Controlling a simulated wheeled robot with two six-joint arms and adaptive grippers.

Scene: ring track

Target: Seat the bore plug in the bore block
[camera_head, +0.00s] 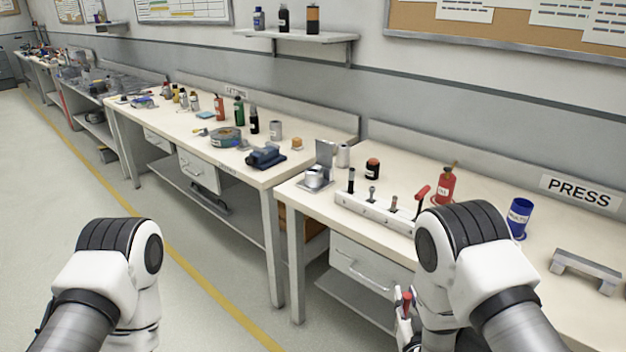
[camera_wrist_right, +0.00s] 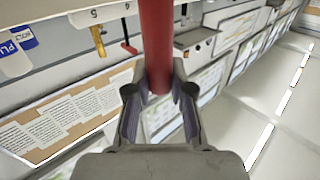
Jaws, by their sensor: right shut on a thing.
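My right gripper (camera_wrist_right: 160,92) is shut on a red rod-shaped thing (camera_wrist_right: 156,40), which stands out between its two fingers in the right wrist view. In the head view, the right gripper (camera_head: 403,322) is below the right forearm, in front of the PRESS bench edge, with the red thing (camera_head: 406,298) upright in it. I cannot tell whether this is the bore plug. A grey metal block with an upright plate (camera_head: 318,178) stands at the bench's left end; I cannot tell whether it is the bore block. My left arm shows, but its gripper is hidden.
A pale rack (camera_head: 372,212) with several upright tools lies along the PRESS bench's front. A red bottle (camera_head: 444,187), blue cup (camera_head: 519,217) and grey bridge-shaped piece (camera_head: 585,270) are further right. The FITTING bench (camera_head: 300,160) is left, separated by a gap. Floor is clear.

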